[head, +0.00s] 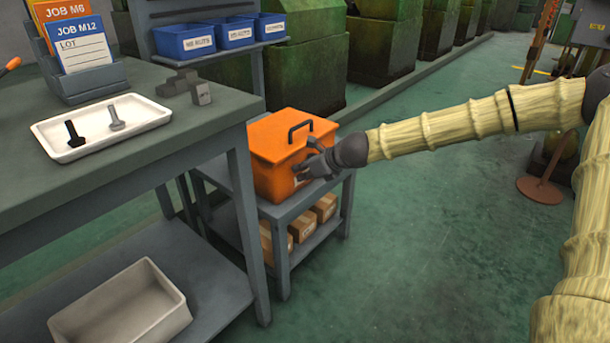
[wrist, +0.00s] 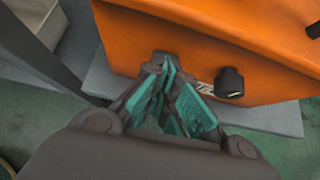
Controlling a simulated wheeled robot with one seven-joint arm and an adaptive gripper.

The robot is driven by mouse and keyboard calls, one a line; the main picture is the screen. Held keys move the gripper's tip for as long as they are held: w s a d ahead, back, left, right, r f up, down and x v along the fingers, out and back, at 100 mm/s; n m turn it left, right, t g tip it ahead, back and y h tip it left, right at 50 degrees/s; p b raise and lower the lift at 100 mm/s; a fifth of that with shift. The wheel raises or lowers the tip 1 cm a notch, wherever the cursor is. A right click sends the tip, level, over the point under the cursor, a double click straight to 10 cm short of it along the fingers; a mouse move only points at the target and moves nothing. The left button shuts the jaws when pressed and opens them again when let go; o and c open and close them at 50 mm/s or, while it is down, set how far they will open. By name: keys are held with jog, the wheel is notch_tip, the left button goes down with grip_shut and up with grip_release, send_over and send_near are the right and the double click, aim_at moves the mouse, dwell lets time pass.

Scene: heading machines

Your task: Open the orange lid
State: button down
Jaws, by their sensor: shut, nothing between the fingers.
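The orange box (head: 272,176) stands on a small grey stand, with its orange lid (head: 282,138) lying closed on top. A black bar handle (head: 300,131) rises from the lid. My gripper (head: 306,166) is low at the box's front right side, below the lid's edge. In the wrist view, my gripper (wrist: 172,85) is shut and empty, its teal-padded fingers close to the orange wall (wrist: 145,45). I cannot tell whether they touch it. A black knob-like part (wrist: 230,82) sits just right of the fingers, near a partly hidden pale label.
A grey workbench (head: 190,135) with a white tray (head: 45,128) of bolts stands left of the box. Blue bins (head: 185,40) sit on a shelf behind. Cardboard boxes (head: 303,226) lie on the stand's lower shelf. The green floor (head: 420,240) to the right is open.

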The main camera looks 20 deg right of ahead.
jog(key=shift+r, duration=1.7)
jog(key=shift+r+p, duration=0.15)
jog(key=shift+p, duration=0.25)
